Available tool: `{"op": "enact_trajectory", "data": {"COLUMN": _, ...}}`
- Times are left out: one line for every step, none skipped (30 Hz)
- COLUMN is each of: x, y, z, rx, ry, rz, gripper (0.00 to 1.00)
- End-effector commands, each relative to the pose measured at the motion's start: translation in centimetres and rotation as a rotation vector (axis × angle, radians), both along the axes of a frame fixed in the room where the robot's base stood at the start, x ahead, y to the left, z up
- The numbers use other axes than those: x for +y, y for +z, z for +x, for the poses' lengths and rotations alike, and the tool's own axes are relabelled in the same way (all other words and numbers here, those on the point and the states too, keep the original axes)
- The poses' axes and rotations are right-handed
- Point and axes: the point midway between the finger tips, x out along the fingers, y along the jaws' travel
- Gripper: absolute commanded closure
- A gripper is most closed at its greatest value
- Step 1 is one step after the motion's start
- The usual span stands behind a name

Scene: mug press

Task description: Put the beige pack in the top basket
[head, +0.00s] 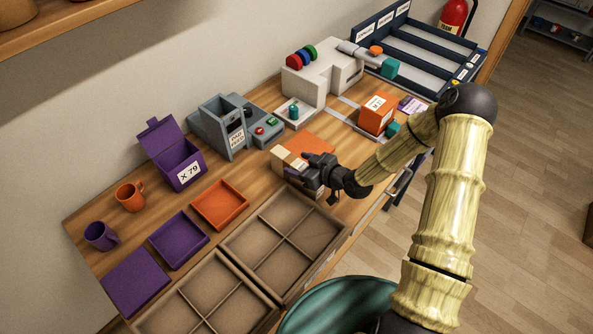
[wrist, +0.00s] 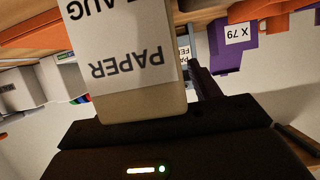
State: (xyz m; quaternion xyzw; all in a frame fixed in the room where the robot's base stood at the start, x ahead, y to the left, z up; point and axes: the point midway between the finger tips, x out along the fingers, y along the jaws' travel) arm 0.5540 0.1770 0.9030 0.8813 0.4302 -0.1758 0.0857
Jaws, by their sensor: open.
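The beige pack (head: 290,160) stands on the wooden bench beside an orange square. In the wrist view the pack (wrist: 150,103) fills the upper middle, its white label reading PAPER upside down. My gripper (head: 303,169) is low over the bench at the pack's right side. Its jaws are open, with one dark finger showing along the pack in the wrist view; whether they touch it I cannot tell. A dark blue rack (head: 408,72) with several labelled tiers stands at the bench's far end; which tier is the top basket is not clear.
A grey paper feed machine (head: 232,128) and a white press (head: 318,80) stand along the wall. An orange labelled box (head: 376,115) sits between the pack and the rack. Brown divided trays (head: 285,240) lie at the front. A purple box (head: 175,165) and mugs are left.

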Motion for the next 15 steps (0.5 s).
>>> {"op": "enact_trajectory", "data": {"x": 0.01, "y": -0.04, "z": 0.00, "rx": 0.000, "ry": 0.000, "rz": 0.000, "gripper": 0.38}}
{"op": "enact_trajectory", "data": {"x": 0.00, "y": -0.03, "z": 0.00, "rx": 0.000, "ry": 0.000, "rz": 0.000, "gripper": 0.38}}
{"op": "enact_trajectory", "data": {"x": -0.01, "y": -0.03, "z": 0.01, "rx": 0.000, "ry": 0.000, "rz": 0.000, "gripper": 0.38}}
{"op": "enact_trajectory", "data": {"x": -0.02, "y": -0.03, "z": 0.00, "rx": 0.000, "ry": 0.000, "rz": 0.000, "gripper": 0.38}}
{"op": "enact_trajectory", "data": {"x": -0.02, "y": -0.03, "z": 0.00, "rx": 0.000, "ry": 0.000, "rz": 0.000, "gripper": 0.38}}
{"op": "enact_trajectory", "data": {"x": -0.02, "y": -0.03, "z": 0.00, "rx": 0.000, "ry": 0.000, "rz": 0.000, "gripper": 0.38}}
{"op": "enact_trajectory", "data": {"x": -0.02, "y": -0.02, "z": 0.00, "rx": 0.000, "ry": 0.000, "rz": 0.000, "gripper": 0.38}}
{"op": "enact_trajectory", "data": {"x": -0.02, "y": -0.01, "z": 0.00, "rx": 0.000, "ry": 0.000, "rz": 0.000, "gripper": 0.38}}
{"op": "enact_trajectory", "data": {"x": -0.02, "y": -0.01, "z": 0.00, "rx": 0.000, "ry": 0.000, "rz": 0.000, "gripper": 0.38}}
{"op": "enact_trajectory", "data": {"x": -0.02, "y": -0.01, "z": 0.00, "rx": 0.000, "ry": 0.000, "rz": 0.000, "gripper": 0.38}}
{"op": "enact_trajectory", "data": {"x": -0.03, "y": -0.01, "z": -0.01, "rx": 0.000, "ry": 0.000, "rz": 0.000, "gripper": 0.38}}
{"op": "enact_trajectory", "data": {"x": -0.03, "y": -0.01, "z": -0.01, "rx": 0.000, "ry": 0.000, "rz": 0.000, "gripper": 0.38}}
{"op": "enact_trajectory", "data": {"x": -0.03, "y": -0.01, "z": -0.01, "rx": 0.000, "ry": 0.000, "rz": 0.000, "gripper": 0.38}}
{"op": "enact_trajectory", "data": {"x": -0.03, "y": -0.01, "z": -0.01, "rx": 0.000, "ry": 0.000, "rz": 0.000, "gripper": 0.38}}
{"op": "enact_trajectory", "data": {"x": -0.03, "y": -0.01, "z": -0.01, "rx": 0.000, "ry": 0.000, "rz": 0.000, "gripper": 0.44}}
